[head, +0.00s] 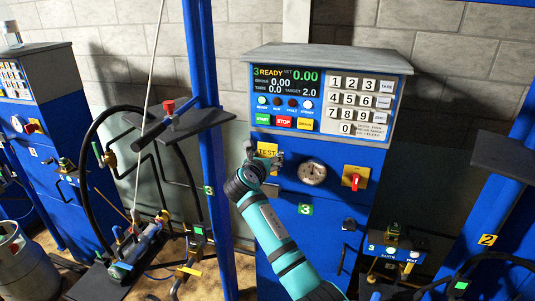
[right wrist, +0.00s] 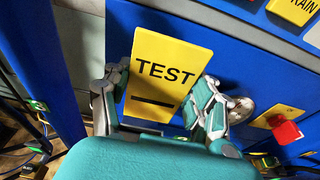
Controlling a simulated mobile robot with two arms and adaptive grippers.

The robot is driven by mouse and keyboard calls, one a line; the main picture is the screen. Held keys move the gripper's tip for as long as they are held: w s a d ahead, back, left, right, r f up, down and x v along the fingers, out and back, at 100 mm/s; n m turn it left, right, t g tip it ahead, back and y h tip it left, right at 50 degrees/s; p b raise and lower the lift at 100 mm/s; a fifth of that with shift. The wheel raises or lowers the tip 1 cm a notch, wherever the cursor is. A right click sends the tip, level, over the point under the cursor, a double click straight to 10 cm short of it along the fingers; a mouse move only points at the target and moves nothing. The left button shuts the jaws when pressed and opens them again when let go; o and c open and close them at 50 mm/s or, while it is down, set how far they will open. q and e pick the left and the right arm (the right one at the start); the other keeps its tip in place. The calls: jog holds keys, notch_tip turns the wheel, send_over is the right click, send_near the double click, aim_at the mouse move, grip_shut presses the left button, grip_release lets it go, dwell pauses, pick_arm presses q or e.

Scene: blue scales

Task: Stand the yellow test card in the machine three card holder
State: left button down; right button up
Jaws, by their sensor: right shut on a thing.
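The yellow test card (head: 267,149), marked TEST, is at the upper left of machine three's blue front (head: 330,240). My right gripper (head: 263,161) is shut on it. In the right wrist view the card (right wrist: 168,72) stands between the two fingers of my right gripper (right wrist: 160,95), slightly tilted, its text upright and facing the camera. The blue panel is close behind it. I cannot make out the card holder; the card and gripper cover that part of the panel. Whether the card touches the panel is unclear. My left gripper is not in view.
Right of the card are a round gauge (head: 312,172) and a red knob on a yellow plate (head: 355,179). A blue post (head: 204,60) and a black shelf (head: 184,125) stand to the left.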

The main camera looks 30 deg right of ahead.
aim_at(267, 186)
jog(key=shift+f+b, duration=0.45)
jog(key=shift+f, duration=1)
jog(key=shift+f+b, duration=0.35)
jog(key=shift+f, duration=1.4)
jog(key=shift+f, duration=1)
jog(key=o, duration=1.1)
jog(key=shift+f, duration=0.1)
jog(key=shift+s+a, duration=0.15)
jog(key=v, duration=1.1)
jog(key=shift+s+a, duration=0.2)
jog(key=shift+a, duration=0.05)
